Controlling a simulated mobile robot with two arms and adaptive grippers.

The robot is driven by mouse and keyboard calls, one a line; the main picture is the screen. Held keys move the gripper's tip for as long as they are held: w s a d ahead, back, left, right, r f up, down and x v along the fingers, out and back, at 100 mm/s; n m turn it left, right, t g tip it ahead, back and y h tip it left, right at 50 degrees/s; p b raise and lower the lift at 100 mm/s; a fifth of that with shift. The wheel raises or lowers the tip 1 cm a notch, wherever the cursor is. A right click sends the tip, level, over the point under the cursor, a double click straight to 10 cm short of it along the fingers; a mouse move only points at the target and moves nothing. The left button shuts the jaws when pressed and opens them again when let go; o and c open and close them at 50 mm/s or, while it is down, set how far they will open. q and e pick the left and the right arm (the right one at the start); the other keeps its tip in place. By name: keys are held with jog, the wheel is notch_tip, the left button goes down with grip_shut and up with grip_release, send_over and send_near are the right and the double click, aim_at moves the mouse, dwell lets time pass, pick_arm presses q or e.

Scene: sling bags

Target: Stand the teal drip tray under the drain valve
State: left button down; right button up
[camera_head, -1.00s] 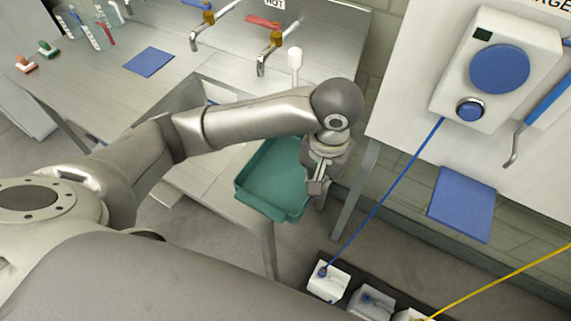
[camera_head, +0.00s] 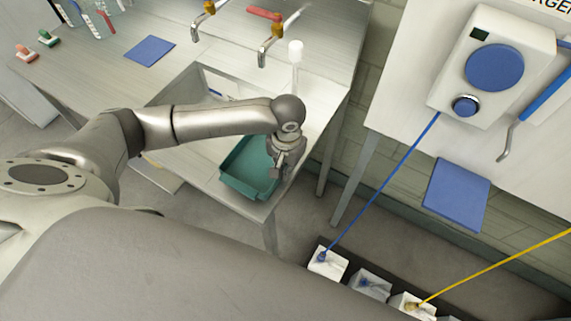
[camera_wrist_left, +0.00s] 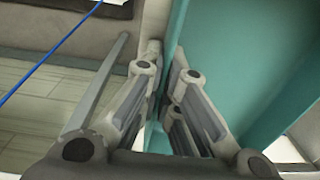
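The teal drip tray (camera_head: 238,178) is an open rectangular tray at the front right corner of the steel bench in the head view. My left gripper (camera_head: 278,172) is at the tray's right side. In the left wrist view, its fingers (camera_wrist_left: 168,85) are close together on either side of the tray's wall (camera_wrist_left: 225,60), shut on it. Whether the tray touches the bench is hard to tell. A spout with a blue lever (camera_head: 507,140) hangs from the white panel at right; no label shows whether it is the drain valve. My right gripper is not in view.
A blue cable (camera_head: 380,185) runs diagonally down to white boxes (camera_head: 328,262) on the floor.

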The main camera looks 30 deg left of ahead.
pick_arm(q)
jog(key=c, duration=2.1)
grip_release()
jog(key=shift+f, duration=0.1)
jog(key=o, duration=0.5)
jog(key=shift+c, duration=0.2)
